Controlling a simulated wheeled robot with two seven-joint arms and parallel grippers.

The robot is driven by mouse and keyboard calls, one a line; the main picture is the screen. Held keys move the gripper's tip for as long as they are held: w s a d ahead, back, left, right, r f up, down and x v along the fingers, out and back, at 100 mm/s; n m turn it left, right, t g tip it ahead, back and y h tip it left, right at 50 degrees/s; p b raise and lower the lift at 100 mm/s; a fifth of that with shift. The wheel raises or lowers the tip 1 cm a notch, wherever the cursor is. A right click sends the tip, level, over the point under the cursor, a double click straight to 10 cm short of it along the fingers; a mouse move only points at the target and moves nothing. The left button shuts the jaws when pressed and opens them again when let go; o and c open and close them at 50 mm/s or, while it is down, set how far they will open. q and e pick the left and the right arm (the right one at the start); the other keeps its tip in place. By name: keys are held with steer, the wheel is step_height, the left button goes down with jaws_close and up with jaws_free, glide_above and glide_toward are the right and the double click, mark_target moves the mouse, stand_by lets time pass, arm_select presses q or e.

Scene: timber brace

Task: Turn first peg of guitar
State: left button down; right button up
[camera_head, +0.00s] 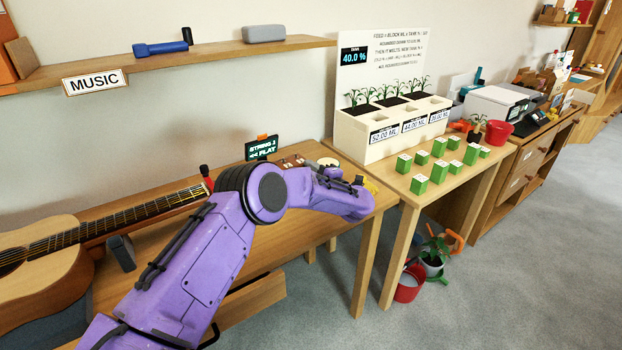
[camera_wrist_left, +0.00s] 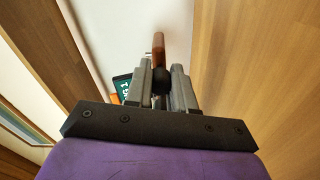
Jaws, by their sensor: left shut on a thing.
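The guitar (camera_head: 45,265) lies on the wooden desk at the left, its neck (camera_head: 150,208) running right and behind my purple left arm. In the head view the headstock, pegs and left fingertips are hidden or cannot be made out. In the left wrist view my left gripper (camera_wrist_left: 162,78) has its two grey fingers shut on a dark rounded peg knob (camera_wrist_left: 162,86). A brown wooden part, apparently the headstock (camera_wrist_left: 158,48), shows just beyond the fingers. A small dark screen (camera_head: 262,147) reading "STRING 1 PLAY" stands behind my arm. My right gripper is not in view.
A red-and-black upright piece (camera_head: 206,178) stands by the neck. A shelf (camera_head: 200,62) with a "MUSIC" sign (camera_head: 95,82) runs above. To the right, a table holds a white planter (camera_head: 375,150) and several green blocks (camera_head: 437,172). Open floor lies in front.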

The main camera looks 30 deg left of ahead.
arm_select(q)
steer(key=n+b, duration=0.6)
steer(key=shift+f, duration=0.2)
steer(key=n+b, duration=0.2)
steer(key=b, duration=0.1)
steer(key=shift+r+n, duration=0.1)
steer(key=shift+n, duration=0.3)
steer(key=shift+r+n+b, duration=0.15)
steer(key=shift+n+b, duration=0.35)
steer(key=shift+n, duration=0.1)
steer(key=c, duration=1)
jaws_free()
steer(key=shift+o, duration=0.2)
